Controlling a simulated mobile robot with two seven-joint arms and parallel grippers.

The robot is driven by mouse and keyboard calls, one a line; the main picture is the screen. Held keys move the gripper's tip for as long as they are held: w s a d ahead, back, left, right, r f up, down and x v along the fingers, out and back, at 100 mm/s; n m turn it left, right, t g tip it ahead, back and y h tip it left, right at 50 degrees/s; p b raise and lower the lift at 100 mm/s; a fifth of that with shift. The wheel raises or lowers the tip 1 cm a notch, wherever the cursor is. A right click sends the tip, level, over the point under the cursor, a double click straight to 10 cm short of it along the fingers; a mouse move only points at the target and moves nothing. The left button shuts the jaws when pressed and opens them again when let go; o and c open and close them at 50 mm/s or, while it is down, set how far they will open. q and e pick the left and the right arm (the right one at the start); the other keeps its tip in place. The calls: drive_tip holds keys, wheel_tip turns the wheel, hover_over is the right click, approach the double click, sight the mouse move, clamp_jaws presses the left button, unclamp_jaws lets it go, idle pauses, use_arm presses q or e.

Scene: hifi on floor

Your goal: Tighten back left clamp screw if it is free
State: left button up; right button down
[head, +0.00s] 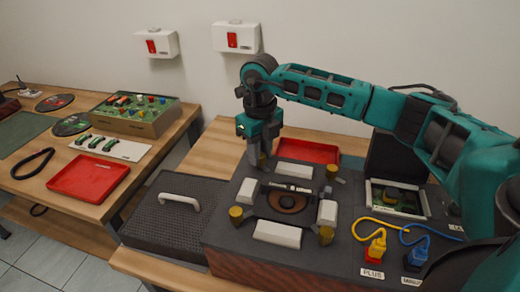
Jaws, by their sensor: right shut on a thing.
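My right gripper (257,158) reaches down at the back left corner of the speaker fixture (222,240). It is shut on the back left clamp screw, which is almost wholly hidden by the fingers. The other clamp screws show: front left (236,214) with a yellow-brown knob, front right (326,235), and back right (331,172). White pads (277,234) surround a recess with a brown round part (287,202). Whether the back left screw is loose or tight cannot be seen. My left gripper is not in view.
A red tray (307,151) lies behind the fixture. A dark lid with a grey handle (180,199) sits to the left. A second table with another red tray (88,178) is further left.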

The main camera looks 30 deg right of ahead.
drive_tip(key=shift+w+m, duration=0.1)
drive_tip(key=shift+m, duration=0.3)
drive_tip(key=c, duration=0.9)
unclamp_jaws()
wheel_tip(320, 180, up, 13)
idle(0.4)
